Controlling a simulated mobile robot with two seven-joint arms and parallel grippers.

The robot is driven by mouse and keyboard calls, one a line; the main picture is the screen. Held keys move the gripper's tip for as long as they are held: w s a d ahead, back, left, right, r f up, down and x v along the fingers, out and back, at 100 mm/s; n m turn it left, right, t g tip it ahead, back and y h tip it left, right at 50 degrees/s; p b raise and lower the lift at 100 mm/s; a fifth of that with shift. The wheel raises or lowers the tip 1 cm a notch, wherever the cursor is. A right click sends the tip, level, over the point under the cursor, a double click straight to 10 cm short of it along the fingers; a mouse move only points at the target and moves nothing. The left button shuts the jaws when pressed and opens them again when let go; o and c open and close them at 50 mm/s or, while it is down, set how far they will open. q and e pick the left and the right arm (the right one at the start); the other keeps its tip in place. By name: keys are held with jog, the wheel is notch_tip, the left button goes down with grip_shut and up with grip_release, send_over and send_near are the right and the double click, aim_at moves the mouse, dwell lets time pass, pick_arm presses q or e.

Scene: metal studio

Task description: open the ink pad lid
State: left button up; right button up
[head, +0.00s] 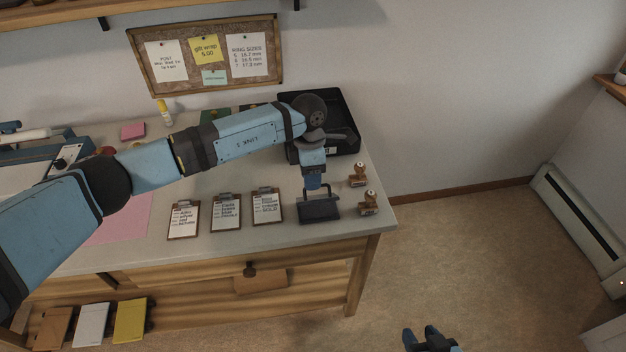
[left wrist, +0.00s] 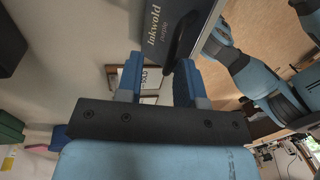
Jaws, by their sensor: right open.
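The ink pad (head: 319,211) is a dark, flat case near the table's front right edge. A dark bar-like loop stands up from it. In the left wrist view its dark face (left wrist: 168,24) reads "Inkwold purple", with a dark curved bar (left wrist: 182,42) in front. My left gripper (head: 314,184) points down just above the pad, at the loop. In the left wrist view its two blue fingers (left wrist: 162,78) are apart, the bar near the right finger's tip. Whether they touch is unclear. My right gripper (head: 430,341) is open at the bottom edge, away from the table.
Two wooden stamps (head: 358,177) (head: 368,203) stand right of the pad. Several clipboards (head: 226,212) lie to its left. A black tray (head: 345,130) stands behind, partly hidden by my left arm. The floor right of the table is clear.

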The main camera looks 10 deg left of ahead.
pick_arm(q)
notch_tip(320, 180, up, 12)
jog(key=w, duration=0.2)
jog(key=shift+w, duration=0.2)
jog(key=shift+a, duration=0.15)
